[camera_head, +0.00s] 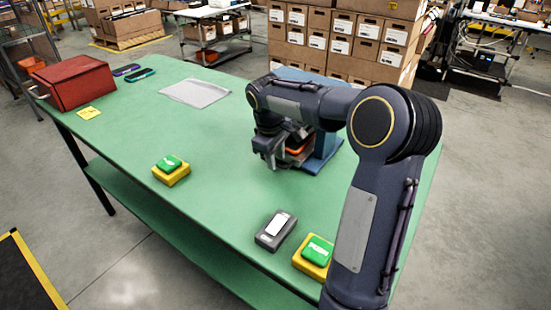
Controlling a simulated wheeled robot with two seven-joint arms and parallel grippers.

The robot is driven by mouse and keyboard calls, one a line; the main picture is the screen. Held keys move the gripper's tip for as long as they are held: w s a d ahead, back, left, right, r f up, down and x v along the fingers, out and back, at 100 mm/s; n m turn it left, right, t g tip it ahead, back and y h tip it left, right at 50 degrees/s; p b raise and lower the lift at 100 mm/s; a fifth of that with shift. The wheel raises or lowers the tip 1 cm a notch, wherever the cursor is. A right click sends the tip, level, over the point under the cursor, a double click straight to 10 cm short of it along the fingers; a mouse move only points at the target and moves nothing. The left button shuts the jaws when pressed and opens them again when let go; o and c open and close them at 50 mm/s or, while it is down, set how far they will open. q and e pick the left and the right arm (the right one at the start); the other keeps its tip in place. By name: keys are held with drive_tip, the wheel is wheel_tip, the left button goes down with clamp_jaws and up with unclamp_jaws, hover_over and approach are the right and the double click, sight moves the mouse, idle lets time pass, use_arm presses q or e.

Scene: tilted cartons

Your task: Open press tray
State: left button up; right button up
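A blue press (327,150) stands on the green table (215,130), right of the middle. My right arm crosses in front of it and hides much of it. A dark part with an orange strip (299,149) shows low at the front of the press; I cannot tell for sure whether this is the tray. My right gripper (270,162) points down just left of this part, close to it. I cannot tell whether it touches the part, or whether its fingers are open or shut. My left gripper is out of view.
Two yellow boxes with green buttons (171,170) (316,256) and a grey device (276,229) are near the front edge. A red box (74,83), a yellow note (89,113) and a grey cloth (194,92) are farther left. The table's middle is clear.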

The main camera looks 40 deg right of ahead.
drive_tip(key=shift+f, duration=0.25)
clamp_jaws()
drive_tip(key=s+a, duration=0.1)
drive_tip(key=a, duration=0.3)
drive_tip(key=s+a, duration=0.1)
drive_tip(key=a, duration=0.4)
drive_tip(key=s+a+b, duration=0.1)
drive_tip(key=s+a, duration=0.1)
drive_tip(key=a, duration=0.3)
drive_tip(key=shift+a, duration=0.15)
